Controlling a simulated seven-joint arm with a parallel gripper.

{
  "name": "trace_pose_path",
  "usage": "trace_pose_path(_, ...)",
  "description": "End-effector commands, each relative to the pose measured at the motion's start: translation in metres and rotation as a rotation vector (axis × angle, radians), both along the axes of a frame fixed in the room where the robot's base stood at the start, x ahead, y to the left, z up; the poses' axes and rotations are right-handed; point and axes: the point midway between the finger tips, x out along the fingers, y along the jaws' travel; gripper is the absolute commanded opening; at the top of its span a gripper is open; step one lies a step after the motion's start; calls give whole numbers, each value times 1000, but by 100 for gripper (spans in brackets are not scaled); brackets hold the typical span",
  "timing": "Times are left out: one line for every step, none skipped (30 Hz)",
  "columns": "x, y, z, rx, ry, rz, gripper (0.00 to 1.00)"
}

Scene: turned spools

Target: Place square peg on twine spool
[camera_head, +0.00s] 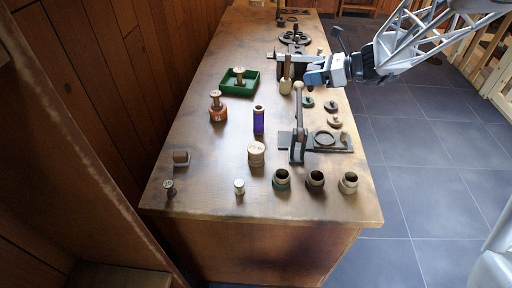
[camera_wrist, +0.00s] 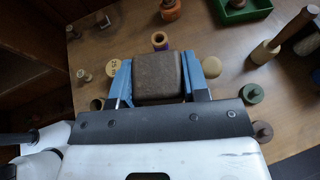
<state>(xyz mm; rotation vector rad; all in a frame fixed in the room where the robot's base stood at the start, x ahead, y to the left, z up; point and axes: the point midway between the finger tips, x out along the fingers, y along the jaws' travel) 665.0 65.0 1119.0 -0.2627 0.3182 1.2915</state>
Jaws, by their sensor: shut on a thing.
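My gripper (camera_wrist: 159,62) is shut on a brown square-sided peg (camera_wrist: 158,82), held between its two blue fingers. In the head view my gripper (camera_head: 309,74) is over the right side of the table, beside an upright mallet; the peg is not clear there. A pale, squat spool with a marked top (camera_head: 256,154) stands nearer the front and looks most like the twine spool. It seems to show in the wrist view, left of the fingers (camera_wrist: 118,69). The peg is apart from it.
A press with a tall lever (camera_head: 298,125) stands right of the pale spool. A purple spool (camera_head: 259,120), an orange spool (camera_head: 217,108) and a green tray (camera_head: 249,88) stand behind it. The mallet (camera_head: 286,87) stands close to my gripper.

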Motion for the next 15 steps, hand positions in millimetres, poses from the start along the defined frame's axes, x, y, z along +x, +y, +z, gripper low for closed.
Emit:
trace_pose_path(-10, 7, 2, 0, -2, -2, 19)
trace_pose_path(-16, 10, 2, 1, -2, -7, 19)
trace_pose_path(-24, 14, 3, 1, -2, -11, 19)
trace_pose_path(-30, 17, 3, 1, -2, -13, 19)
trace_pose_path(-36, 20, 3, 1, -3, -16, 19)
trace_pose_path(-43, 24, 4, 1, -3, -19, 19)
trace_pose_path(-49, 28, 4, 1, -2, -23, 19)
trace_pose_path(-55, 31, 4, 1, -2, -26, 19)
trace_pose_path(-63, 35, 4, 1, -3, -30, 19)
trace_pose_path(-69, 37, 4, 1, -2, -33, 19)
trace_pose_path(-75, 40, 4, 1, -3, -36, 19)
trace_pose_path(-82, 43, 3, 1, -2, -40, 19)
trace_pose_path(-89, 46, 3, 1, -2, -44, 19)
trace_pose_path(-94, 49, 3, 1, -2, -47, 19)
trace_pose_path(-103, 52, 2, 1, -1, -49, 19)
